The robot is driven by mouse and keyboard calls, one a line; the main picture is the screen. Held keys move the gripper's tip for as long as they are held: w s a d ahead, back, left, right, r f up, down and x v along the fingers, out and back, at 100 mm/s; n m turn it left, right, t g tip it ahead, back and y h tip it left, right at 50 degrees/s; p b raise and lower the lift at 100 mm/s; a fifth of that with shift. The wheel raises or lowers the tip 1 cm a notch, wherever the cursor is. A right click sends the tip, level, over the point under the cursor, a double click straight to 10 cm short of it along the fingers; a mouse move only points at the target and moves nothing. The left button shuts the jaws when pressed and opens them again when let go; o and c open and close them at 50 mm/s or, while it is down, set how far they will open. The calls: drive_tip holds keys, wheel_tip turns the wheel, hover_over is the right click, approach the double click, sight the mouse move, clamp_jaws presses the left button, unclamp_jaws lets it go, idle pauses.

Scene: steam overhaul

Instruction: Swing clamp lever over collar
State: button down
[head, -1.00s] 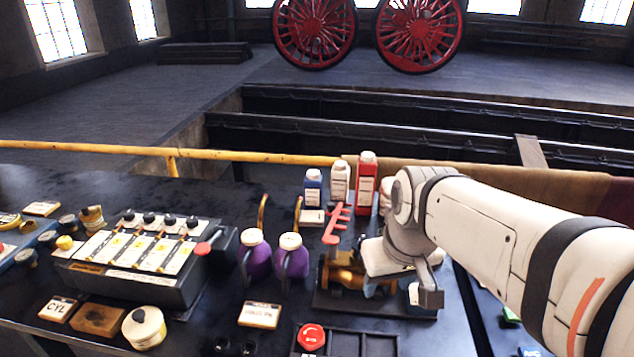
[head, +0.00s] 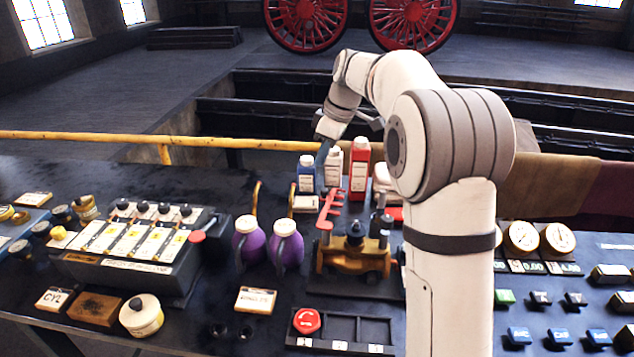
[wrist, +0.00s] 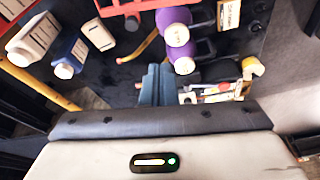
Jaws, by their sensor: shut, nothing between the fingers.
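The red toothed lever (head: 330,208) stands upright at the left of a brass-and-black fixture (head: 352,262) on the bench. A red toothed part (wrist: 130,6), apparently the same lever, shows at the top edge of the wrist view. A dark rounded part (head: 355,232) sits on top of the fixture; I cannot tell whether it is the collar. My gripper (head: 324,152) is raised behind the lever, near the bottles, and is apart from the lever. Its blue-grey fingers (wrist: 155,84) are shut and empty in the wrist view.
Blue (head: 306,174), white (head: 333,168) and red (head: 359,170) bottles stand close behind the lever. Two purple cans (head: 286,248) stand to its left. A yellow rail (head: 90,136) runs along the back.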

sight(329, 203)
drive_tip(key=w, duration=0.1)
drive_tip(key=w+a+f+n, duration=0.1)
drive_tip(key=w, duration=0.1)
drive_tip(key=w+n, duration=0.1)
drive_tip(key=shift+w+a+f+y, duration=0.2)
drive_tip(key=shift+w+a+y, duration=0.1)
drive_tip(key=shift+y, duration=0.1)
drive_tip(key=s+p+x, duration=0.1)
drive_tip(key=p+x, duration=0.1)
drive_tip(key=x, duration=0.8)
drive_tip(key=d, duration=0.2)
drive_tip(key=d+p, duration=0.1)
drive_tip(key=d, duration=0.1)
drive_tip(key=shift+s+f, duration=0.15)
drive_tip(key=shift+d, duration=0.1)
drive_tip(key=shift+f+b, duration=0.1)
drive_tip(key=shift+b, duration=0.25)
